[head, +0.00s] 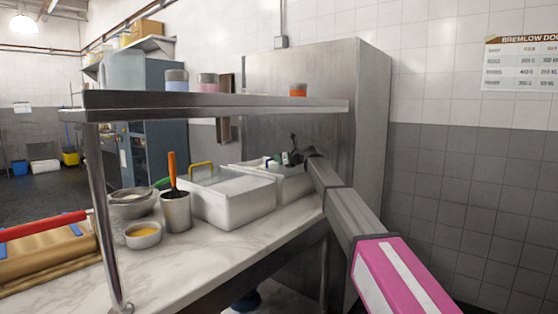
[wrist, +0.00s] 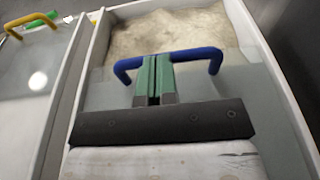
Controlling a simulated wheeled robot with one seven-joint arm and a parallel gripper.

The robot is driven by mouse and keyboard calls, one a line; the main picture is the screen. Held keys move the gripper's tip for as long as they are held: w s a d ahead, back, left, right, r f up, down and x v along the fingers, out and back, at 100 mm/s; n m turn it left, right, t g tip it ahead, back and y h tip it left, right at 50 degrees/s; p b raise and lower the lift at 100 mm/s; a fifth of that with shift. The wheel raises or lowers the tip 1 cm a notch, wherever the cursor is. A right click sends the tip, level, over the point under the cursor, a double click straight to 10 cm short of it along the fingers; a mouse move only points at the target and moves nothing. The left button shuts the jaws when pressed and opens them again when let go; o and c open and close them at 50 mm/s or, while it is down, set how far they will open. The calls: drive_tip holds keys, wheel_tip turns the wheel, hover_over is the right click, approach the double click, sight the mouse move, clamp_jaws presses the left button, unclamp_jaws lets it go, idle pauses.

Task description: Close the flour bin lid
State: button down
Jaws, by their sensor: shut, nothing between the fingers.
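The flour bin (head: 291,187) is a white tub at the back of the counter, with pale flour (wrist: 170,32) inside in the wrist view. Its clear lid (wrist: 240,85) bears a blue handle (wrist: 196,54) and covers the near part; flour shows uncovered at the far end. My gripper (wrist: 154,58) has green fingers, pressed together with nothing between them. The fingertips overlap the left-middle of the blue handle; I cannot tell whether they touch it. In the head view my gripper (head: 292,157) is low over the bin, partly hiding the handle.
A second white bin (head: 240,206) with a yellow handle (head: 201,166) stands directly left. A steel pot (head: 176,212) with an orange-handled tool and bowls (head: 142,236) stand farther left. A steel shelf (head: 215,104) runs above the counter. A steel cabinet (head: 365,110) stands behind the flour bin.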

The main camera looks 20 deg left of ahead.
drive_tip(key=r+x, duration=0.3)
drive_tip(key=x, duration=1.4)
drive_tip(key=shift+a, duration=0.2)
drive_tip(key=shift+w+r, duration=0.15)
drive_tip(key=shift+r, duration=0.1)
